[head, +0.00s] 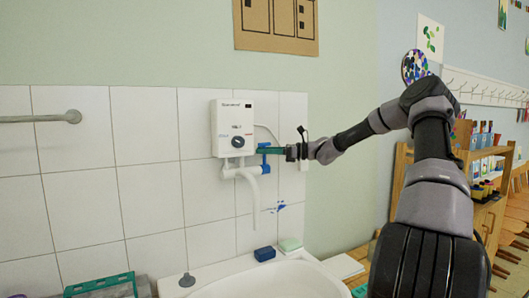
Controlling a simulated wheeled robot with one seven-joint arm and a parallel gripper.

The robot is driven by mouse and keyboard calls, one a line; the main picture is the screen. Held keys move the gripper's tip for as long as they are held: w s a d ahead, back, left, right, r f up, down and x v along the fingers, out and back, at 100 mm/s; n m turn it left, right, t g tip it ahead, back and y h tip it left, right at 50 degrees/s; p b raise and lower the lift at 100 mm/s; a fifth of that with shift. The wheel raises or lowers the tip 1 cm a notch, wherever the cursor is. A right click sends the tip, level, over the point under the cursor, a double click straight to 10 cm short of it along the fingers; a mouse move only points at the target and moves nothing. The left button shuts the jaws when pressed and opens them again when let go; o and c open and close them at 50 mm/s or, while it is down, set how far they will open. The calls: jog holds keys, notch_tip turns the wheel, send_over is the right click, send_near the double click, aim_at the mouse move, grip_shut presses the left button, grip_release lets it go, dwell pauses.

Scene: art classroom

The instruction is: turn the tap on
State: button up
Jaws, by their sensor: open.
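The tap is a white pipe and spout (251,190) under a white wall-mounted water heater (233,128) with a dark dial. A blue tap handle (265,163) sits at the right end of the pipe. My gripper (266,151) is open and reaches in from the right, with its teal fingers at the blue handle's upper part. I cannot tell whether the fingers touch the handle. No water shows at the spout.
A white sink (275,280) lies below, with a blue block (264,254) and a green-topped sponge (290,244) on its rim. A green rack (102,286) is at lower left. A metal rail (40,119) is on the left wall. A wooden shelf (486,215) stands at right.

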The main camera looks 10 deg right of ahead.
jog(key=shift+c, duration=0.3)
grip_shut()
dwell(1.1)
